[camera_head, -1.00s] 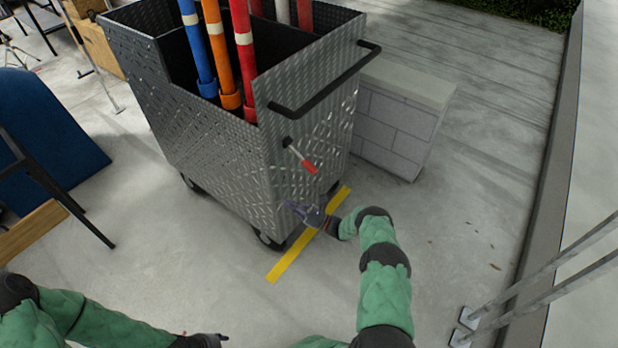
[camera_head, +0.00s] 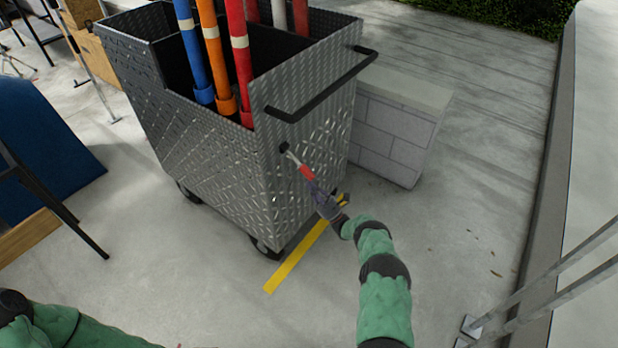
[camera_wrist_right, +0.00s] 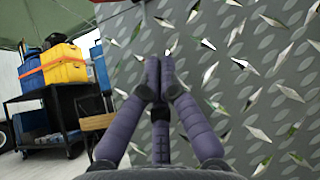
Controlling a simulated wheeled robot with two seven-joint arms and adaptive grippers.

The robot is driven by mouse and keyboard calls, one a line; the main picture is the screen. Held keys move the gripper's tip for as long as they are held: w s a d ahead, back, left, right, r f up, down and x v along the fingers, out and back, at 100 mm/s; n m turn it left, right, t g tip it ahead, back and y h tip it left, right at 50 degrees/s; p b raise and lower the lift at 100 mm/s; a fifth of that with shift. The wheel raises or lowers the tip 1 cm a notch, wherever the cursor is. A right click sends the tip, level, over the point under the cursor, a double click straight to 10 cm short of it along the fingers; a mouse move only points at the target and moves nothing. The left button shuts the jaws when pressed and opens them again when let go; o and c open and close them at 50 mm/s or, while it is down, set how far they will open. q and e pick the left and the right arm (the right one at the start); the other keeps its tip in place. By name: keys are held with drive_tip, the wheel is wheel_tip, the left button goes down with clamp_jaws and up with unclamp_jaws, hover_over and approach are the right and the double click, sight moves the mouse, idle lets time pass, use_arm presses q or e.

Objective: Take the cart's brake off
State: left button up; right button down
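The cart (camera_head: 215,150) is a tall box of diamond-plate metal with a black push bar (camera_head: 322,88) on its near side. The brake lever, with a red grip (camera_head: 306,172) and a metal shank, hangs at a slant from a black pivot below the bar. My right gripper (camera_head: 314,187) is just below the grip's lower end; I cannot tell whether they touch. In the right wrist view the purple fingers (camera_wrist_right: 160,62) are together with nothing visible between them, close to the metal plate. A metal rod and a bit of red show at the top edge. My left gripper is out of view.
Blue, orange and red poles (camera_head: 210,55) stand in the cart. A yellow floor line (camera_head: 290,265) runs by its wheels (camera_head: 265,247). A grey block wall (camera_head: 395,130) stands close behind on the right. The floor in front is clear.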

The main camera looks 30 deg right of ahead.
sight(309, 177)
drive_tip(key=shift+a+r, duration=0.15)
drive_tip(key=shift+r, duration=0.8)
drive_tip(key=shift+a+r, duration=0.2)
drive_tip(key=shift+r, duration=0.8)
drive_tip(key=shift+a+r, duration=0.15)
drive_tip(key=shift+r, duration=0.8)
